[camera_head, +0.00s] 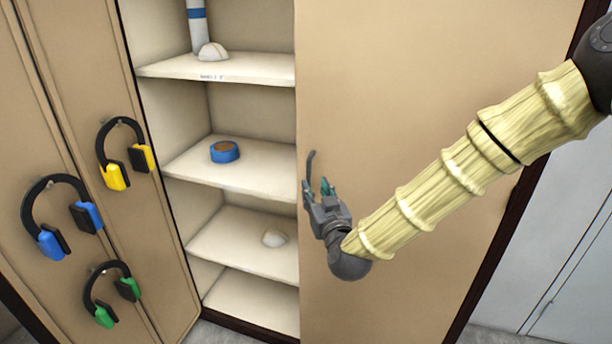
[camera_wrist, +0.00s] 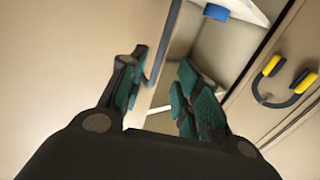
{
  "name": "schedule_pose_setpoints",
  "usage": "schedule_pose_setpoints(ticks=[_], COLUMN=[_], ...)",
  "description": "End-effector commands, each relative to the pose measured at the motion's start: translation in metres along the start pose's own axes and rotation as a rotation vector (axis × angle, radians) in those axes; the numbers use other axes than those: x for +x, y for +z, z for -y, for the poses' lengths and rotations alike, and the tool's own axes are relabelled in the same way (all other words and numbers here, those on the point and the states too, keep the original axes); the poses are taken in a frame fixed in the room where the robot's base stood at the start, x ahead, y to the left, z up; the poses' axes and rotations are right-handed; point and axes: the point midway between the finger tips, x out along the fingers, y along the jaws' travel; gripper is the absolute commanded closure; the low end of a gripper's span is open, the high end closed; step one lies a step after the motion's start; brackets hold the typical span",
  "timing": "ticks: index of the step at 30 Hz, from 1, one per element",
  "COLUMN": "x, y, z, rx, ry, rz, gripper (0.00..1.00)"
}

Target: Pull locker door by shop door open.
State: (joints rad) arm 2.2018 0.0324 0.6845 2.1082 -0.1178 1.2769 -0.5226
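The tan locker door (camera_head: 430,70) stands at the right of the shelves, on the side of the pale grey-white door (camera_head: 570,240). A dark, curved handle (camera_head: 311,160) is near its left edge. My gripper (camera_head: 318,190) is at the handle, with fingers apart. In the wrist view, my gripper (camera_wrist: 160,88) shows a wide gap between its teal-padded fingers. The handle (camera_wrist: 157,62) is close by the left fingertip there; I cannot tell if they touch.
Open shelves (camera_head: 245,165) hold a roll of blue tape (camera_head: 224,151) and pale domed items. The left locker door (camera_head: 50,110) stands open with yellow (camera_head: 120,155), blue (camera_head: 60,215) and green (camera_head: 110,290) earmuffs. Dark trim (camera_head: 500,240) edges the locker's right side.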

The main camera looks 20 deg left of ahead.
Motion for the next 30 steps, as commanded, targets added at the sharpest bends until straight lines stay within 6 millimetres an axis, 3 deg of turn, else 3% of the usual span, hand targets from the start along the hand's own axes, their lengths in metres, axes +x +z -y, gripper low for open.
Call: schedule_pose_setpoints(ticks=[6, 13, 27, 30], x=[0.036, 0.064, 0.074, 0.074], y=[-0.001, 0.000, 0.001, 0.001], z=[-0.002, -0.003, -0.003, -0.003], rx=[0.001, 0.000, 0.000, 0.000], ry=[0.003, 0.004, 0.004, 0.004], rz=[0.000, 0.002, 0.002, 0.002], gripper=[0.67, 0.67, 0.67, 0.84])
